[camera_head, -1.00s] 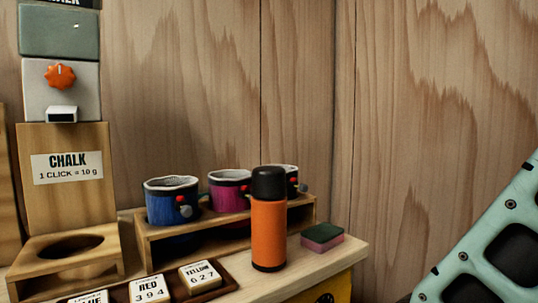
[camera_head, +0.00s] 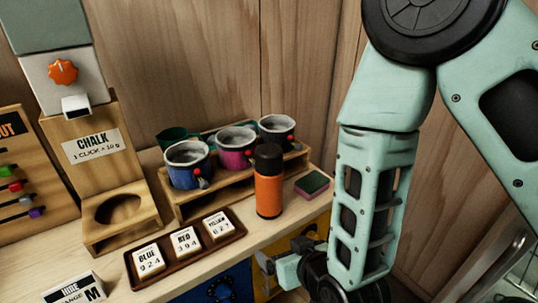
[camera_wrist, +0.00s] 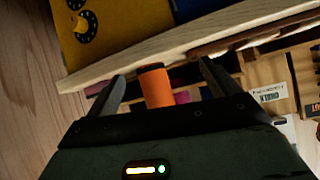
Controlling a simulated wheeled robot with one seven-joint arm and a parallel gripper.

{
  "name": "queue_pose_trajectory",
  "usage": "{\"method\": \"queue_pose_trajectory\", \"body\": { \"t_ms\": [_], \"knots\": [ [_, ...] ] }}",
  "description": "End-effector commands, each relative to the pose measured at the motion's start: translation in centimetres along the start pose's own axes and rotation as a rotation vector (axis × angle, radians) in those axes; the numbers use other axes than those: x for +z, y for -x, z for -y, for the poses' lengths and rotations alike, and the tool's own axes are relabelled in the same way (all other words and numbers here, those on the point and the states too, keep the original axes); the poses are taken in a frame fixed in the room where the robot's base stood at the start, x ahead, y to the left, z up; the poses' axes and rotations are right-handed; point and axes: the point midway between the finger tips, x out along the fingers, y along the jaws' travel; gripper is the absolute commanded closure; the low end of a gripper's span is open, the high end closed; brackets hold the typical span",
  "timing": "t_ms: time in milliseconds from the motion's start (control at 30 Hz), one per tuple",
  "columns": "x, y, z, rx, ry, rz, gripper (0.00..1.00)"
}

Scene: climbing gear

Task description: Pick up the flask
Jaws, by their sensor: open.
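The flask (camera_head: 269,190) is an orange cylinder with a black cap, standing upright on the wooden bench near its front edge. My gripper (camera_head: 278,262) is in front of the bench edge, below and to the right of the flask in the head view. In the wrist view my gripper (camera_wrist: 160,88) has its fingers wide apart with nothing held. I cannot tell the exact gap to the flask.
A rack (camera_head: 232,188) with blue, purple and black chalk bags stands behind the flask. A green and pink sponge (camera_head: 312,183) lies to its right. A brown tray (camera_head: 199,262) of number tiles lies to its left. The bench edge (camera_head: 237,261) lies close to my gripper.

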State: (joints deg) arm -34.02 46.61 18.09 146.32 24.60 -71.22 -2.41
Motion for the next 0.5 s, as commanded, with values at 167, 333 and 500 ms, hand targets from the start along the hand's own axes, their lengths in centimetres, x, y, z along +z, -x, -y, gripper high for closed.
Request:
{"method": "queue_pose_trajectory", "body": {
  "t_ms": [167,333,500],
  "knots": [
    [-4.6,3.5,-0.4,0.047,0.027,-0.107,0.13],
    [-6.4,5.0,-0.8,0.074,0.049,-0.180,0.13],
    [-6.7,5.1,-0.9,0.083,0.057,-0.210,0.13]
  ]
}}
